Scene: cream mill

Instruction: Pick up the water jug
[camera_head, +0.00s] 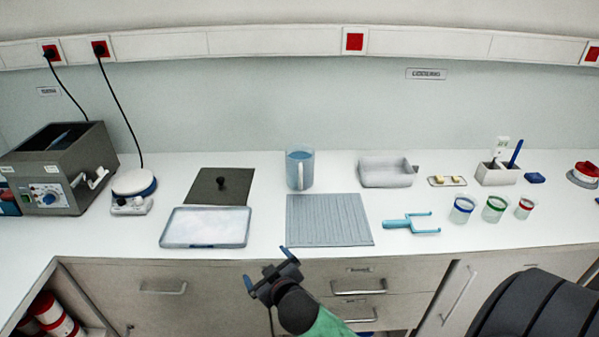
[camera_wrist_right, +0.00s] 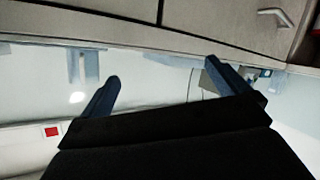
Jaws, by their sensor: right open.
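The water jug (camera_head: 301,155) is a clear, bluish jug standing upright on the white bench, just behind the grey ribbed mat. Its pale handle (camera_head: 299,177) faces the front of the bench. My right gripper (camera_head: 266,267) is open and empty in front of the bench edge, to the front left of the jug and well apart from it. Its two spread fingers also show in the right wrist view (camera_wrist_right: 162,72), with nothing between them. My left gripper is not in view.
The ribbed mat (camera_head: 330,220) lies between the bench edge and the jug. A shallow tray (camera_head: 206,228) and a dark plate with a knob (camera_head: 205,189) lie left.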

